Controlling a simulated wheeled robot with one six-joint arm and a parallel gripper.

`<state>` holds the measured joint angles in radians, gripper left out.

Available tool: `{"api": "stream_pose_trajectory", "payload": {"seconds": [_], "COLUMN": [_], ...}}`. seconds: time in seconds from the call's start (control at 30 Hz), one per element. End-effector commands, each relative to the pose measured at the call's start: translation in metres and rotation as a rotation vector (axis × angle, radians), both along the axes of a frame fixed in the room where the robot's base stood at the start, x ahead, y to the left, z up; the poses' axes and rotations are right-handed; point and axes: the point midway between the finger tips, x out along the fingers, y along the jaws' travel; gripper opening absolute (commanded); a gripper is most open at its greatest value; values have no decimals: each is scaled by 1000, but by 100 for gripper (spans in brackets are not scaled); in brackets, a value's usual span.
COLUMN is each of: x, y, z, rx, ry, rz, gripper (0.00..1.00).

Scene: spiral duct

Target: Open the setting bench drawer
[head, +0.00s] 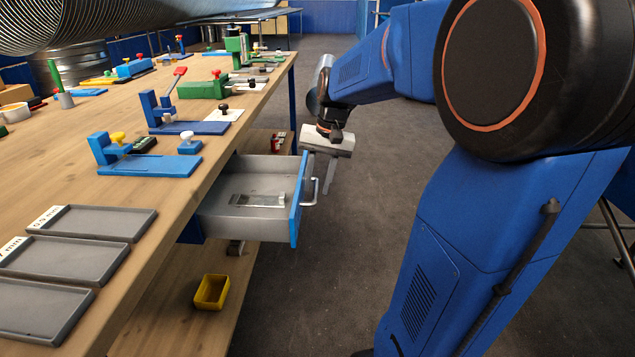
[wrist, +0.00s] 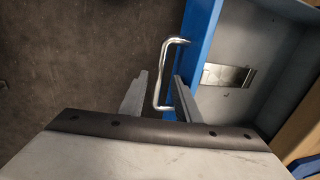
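The setting bench drawer (head: 270,172) stands pulled out from under the wooden bench, with a grey inside and a blue front (head: 298,205). A small metal plate (head: 258,200) lies in it and also shows in the wrist view (wrist: 228,75). The silver bar handle (head: 314,188) is on the drawer front. My gripper (head: 320,172) points down at the handle. In the wrist view, its two fingers (wrist: 160,88) are apart, one on each side of the handle (wrist: 158,92), with a visible gap. The right finger overlaps the blue front in the picture.
The bench top (head: 60,180) holds blue and green fixtures and grey trays (head: 95,222). A yellow bin (head: 211,291) sits on the lower shelf below the drawer. The grey floor (head: 345,270) in front of the drawer is clear.

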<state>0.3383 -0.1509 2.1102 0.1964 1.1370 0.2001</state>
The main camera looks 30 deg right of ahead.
Motion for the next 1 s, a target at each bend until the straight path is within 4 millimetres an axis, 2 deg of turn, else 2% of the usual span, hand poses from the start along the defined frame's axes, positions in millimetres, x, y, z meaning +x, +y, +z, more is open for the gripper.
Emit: {"api": "stream_pose_trajectory", "payload": {"seconds": [0.13, 0.27, 1.0], "x": [0, -1, -16], "y": [0, -2, -23], "z": [1, 11, 147], "rx": [0, -1, -1], "ry": [0, -1, -3], "rz": [0, 0, -1], "gripper": [30, 30, 30]}}
